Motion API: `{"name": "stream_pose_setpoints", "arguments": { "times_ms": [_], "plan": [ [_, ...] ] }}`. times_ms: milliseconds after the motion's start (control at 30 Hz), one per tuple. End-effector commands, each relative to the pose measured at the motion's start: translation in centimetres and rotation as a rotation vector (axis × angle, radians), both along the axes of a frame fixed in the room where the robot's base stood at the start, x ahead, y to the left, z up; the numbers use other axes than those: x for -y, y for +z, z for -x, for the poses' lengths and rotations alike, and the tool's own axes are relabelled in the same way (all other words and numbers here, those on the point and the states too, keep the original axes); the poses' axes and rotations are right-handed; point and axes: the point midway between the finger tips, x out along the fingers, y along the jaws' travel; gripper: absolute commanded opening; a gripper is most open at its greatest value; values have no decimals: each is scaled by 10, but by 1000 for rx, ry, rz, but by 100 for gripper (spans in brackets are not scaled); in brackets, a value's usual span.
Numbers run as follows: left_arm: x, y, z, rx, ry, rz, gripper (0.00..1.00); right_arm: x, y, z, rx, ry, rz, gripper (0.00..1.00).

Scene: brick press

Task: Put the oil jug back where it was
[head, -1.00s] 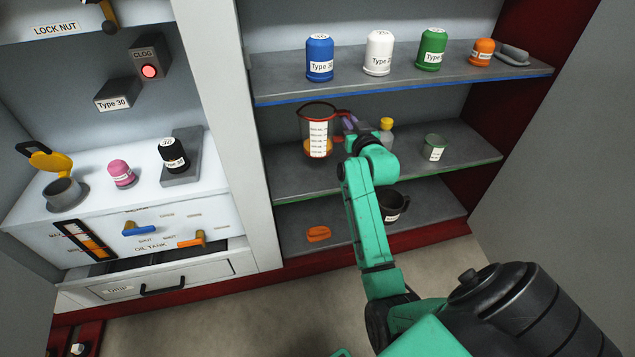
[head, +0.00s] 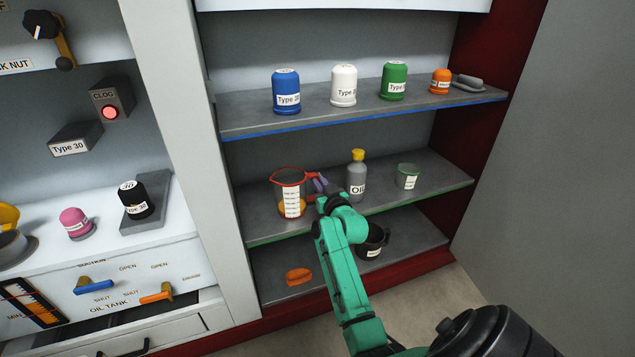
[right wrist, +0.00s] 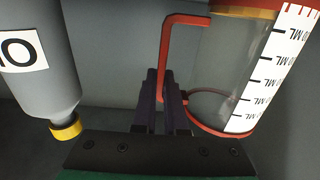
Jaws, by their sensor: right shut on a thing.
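The oil jug (head: 291,199) is a clear measuring jug with a red rim, red handle, white scale and some orange oil at the bottom. It is upright at the left of the middle shelf (head: 262,228), its base at or very near the surface; contact is not clear. My right gripper (head: 319,184) is shut on its handle, to the jug's right. In the right wrist view the purple fingers (right wrist: 163,98) are around the red handle (right wrist: 168,62), beside the jug's wall (right wrist: 225,60). My left gripper is not in view.
Several coloured canisters stand on the upper shelf (head: 250,120). A black mug (head: 372,243) and an orange piece (head: 299,276) are on the lower shelf.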

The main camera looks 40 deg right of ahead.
Motion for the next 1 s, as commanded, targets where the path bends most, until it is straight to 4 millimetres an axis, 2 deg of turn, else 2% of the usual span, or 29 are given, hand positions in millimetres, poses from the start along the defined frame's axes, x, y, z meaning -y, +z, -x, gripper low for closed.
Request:
{"name": "stream_pose_setpoints", "arguments": {
  "times_ms": [67,167,200,567,767,1000],
  "plan": [
    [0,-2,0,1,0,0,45,0,-2,0,1,0,0,0],
    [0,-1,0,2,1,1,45,0,-3,0,0,0,0,36],
    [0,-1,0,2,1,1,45,0,-3,0,0,0,0,40],
    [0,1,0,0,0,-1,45,0,2,1,0,0,0,40],
    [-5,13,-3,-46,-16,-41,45,-10,3,29,-3,0,0,40],
    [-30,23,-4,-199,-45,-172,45,-29,3,83,-6,1,0,40]
  ]
}}
